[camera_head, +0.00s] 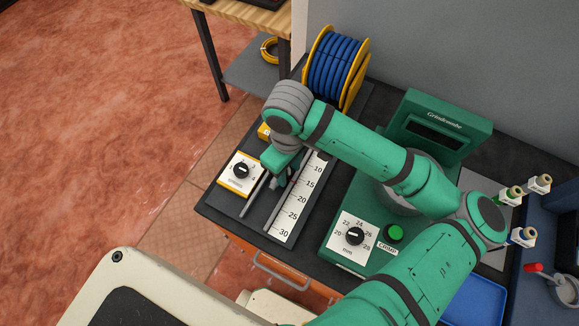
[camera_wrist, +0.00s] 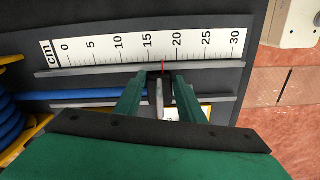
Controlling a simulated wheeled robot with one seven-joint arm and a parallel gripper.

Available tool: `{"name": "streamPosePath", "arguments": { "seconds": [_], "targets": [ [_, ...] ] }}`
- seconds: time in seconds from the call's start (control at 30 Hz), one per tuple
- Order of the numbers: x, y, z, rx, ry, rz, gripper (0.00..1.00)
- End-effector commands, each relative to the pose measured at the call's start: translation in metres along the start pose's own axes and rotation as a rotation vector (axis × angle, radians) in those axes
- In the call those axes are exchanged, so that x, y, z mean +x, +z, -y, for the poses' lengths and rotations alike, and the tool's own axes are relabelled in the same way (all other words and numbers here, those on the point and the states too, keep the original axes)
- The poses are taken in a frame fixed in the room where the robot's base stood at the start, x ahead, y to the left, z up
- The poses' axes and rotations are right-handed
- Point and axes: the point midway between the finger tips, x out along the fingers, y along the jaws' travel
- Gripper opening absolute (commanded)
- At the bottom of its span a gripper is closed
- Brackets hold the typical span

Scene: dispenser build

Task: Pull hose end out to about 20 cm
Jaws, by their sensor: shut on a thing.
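The blue hose (camera_wrist: 80,95) runs straight along the channel from the reel side at left in the wrist view. My gripper (camera_wrist: 158,92) is shut on the hose end (camera_wrist: 158,98), a grey piece between the two green fingers. A white ruler (camera_wrist: 110,48) marked in cm from 0 to 30 runs along the channel. A thin red pointer (camera_wrist: 163,67) stands between its 15 and 20 marks, at about 17 to 18. In the head view my gripper (camera_head: 285,178) is over the channel beside the ruler (camera_head: 298,200); the hose there is hidden by my arm.
The yellow-flanged reel (camera_head: 336,66) of blue hose stands at the back. A dial box (camera_head: 241,174) lies left of the channel. The green crimping machine (camera_head: 435,125) stands to the right, with a dial and green button. The channel past my gripper looks clear.

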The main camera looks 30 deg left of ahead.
Motion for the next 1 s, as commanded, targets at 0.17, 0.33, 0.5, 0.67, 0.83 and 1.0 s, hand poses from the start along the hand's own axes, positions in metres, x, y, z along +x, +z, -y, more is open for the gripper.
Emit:
{"name": "streamPosePath", "arguments": {
  "seconds": [0.17,0.33,0.5,0.67,0.83,1.0],
  "targets": [
    [0.0,0.002,0.003,0.002,-0.003,-0.001,0.06],
    [0.0,0.003,0.004,0.007,-0.004,-0.004,0.07],
    [0.0,0.003,0.006,0.007,-0.004,-0.003,0.06],
    [0.0,0.003,0.009,0.004,-0.004,-0.001,0.06],
    [0.0,0.003,0.012,0.0,-0.003,0.001,0.06],
    [0.0,0.003,0.014,-0.002,-0.003,0.001,0.06]
  ]
}}
